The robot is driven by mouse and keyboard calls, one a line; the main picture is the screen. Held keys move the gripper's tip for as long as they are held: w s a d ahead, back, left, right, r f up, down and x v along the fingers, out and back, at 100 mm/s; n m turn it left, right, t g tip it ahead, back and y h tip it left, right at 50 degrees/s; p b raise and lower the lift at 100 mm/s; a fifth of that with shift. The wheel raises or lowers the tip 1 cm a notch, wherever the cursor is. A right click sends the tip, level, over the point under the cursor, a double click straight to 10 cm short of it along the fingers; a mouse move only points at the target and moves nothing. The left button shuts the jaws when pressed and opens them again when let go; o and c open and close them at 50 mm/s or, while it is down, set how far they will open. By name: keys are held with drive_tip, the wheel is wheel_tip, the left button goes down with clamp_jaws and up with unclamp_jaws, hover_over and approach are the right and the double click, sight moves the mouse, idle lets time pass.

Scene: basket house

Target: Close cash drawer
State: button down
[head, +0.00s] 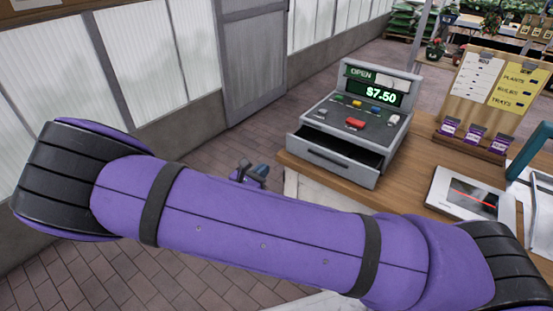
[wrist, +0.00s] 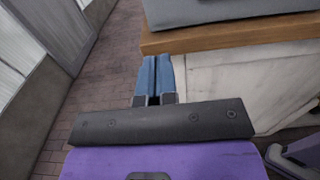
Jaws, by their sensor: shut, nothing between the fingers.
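A grey cash register (head: 358,115) stands on the wooden counter, its lit display reading OPEN and $7.50. Its cash drawer (head: 332,161) is pulled out, with a dark gap showing above the drawer front. My gripper (head: 262,168) is left of the drawer and apart from it, partly hidden behind my arm in the head view. In the wrist view my gripper (wrist: 157,62) has its blue fingers together and empty, beside the counter's end. The grey lower part of the register or its drawer (wrist: 220,12) shows at the top there.
The wooden counter (head: 415,165) also holds a price board (head: 492,90), small purple-labelled packets (head: 473,135) and a white scanner pad (head: 470,198). The counter edge (wrist: 240,33) lies just right of my fingers. The brick floor on the left is clear up to a wall and door.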

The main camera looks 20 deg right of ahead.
sight(292, 145)
drive_tip(key=x, duration=1.3)
drive_tip(key=shift+d, duration=0.15)
drive_tip(key=shift+w, duration=0.1)
